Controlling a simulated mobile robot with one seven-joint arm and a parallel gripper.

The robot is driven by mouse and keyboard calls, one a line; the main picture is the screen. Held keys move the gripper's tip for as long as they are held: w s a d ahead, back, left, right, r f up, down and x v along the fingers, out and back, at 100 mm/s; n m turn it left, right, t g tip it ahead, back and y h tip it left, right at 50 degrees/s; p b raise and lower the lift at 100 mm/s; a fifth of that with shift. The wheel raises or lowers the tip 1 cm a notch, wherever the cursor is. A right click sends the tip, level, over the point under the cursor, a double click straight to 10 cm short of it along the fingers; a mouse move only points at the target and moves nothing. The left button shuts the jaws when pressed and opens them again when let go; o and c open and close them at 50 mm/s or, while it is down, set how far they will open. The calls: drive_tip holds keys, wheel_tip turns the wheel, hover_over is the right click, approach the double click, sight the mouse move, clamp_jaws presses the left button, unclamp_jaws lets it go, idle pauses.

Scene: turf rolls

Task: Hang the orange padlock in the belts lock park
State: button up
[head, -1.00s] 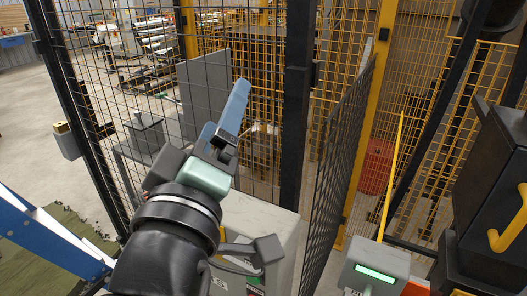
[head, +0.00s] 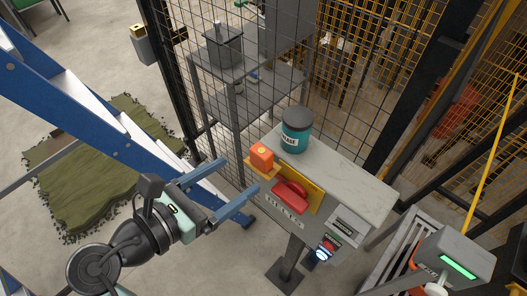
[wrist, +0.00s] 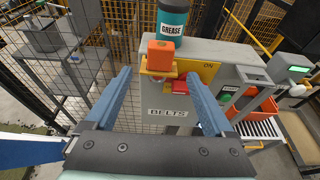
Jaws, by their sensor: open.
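The orange padlock (head: 262,155) sits upright at the left end of the belts cabinet's yellow plate (head: 311,196), on a yellow-orange tab. In the wrist view the padlock (wrist: 164,56) is ahead, just beyond the fingertips and near the middle between them. Its shackle is hard to make out. A red handle (head: 290,195) is on the yellow plate, and the label BELTS (wrist: 167,114) is below. My gripper (head: 241,174) is open and empty, its two blue fingers pointing at the padlock without touching it. I cannot tell which part is the lock park.
A teal grease tin (head: 297,131) stands on the cabinet top behind the padlock. A mesh fence (head: 205,130) runs behind the cabinet. A blue ladder (head: 125,100) and green turf (head: 85,185) are at left. A grey box with a green display (head: 455,262) is at right.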

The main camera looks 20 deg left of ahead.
sight(257, 160)
drive_tip(key=x, duration=0.3)
drive_tip(key=shift+w, duration=0.1)
drive_tip(key=shift+r+p+x, duration=0.15)
drive_tip(key=shift+p+x, duration=0.4)
drive_tip(key=shift+x, duration=0.75)
drive_tip(key=shift+r+p+x, duration=0.15)
drive_tip(key=shift+p+x, duration=0.4)
drive_tip(key=shift+x, duration=0.8)
clamp_jaws()
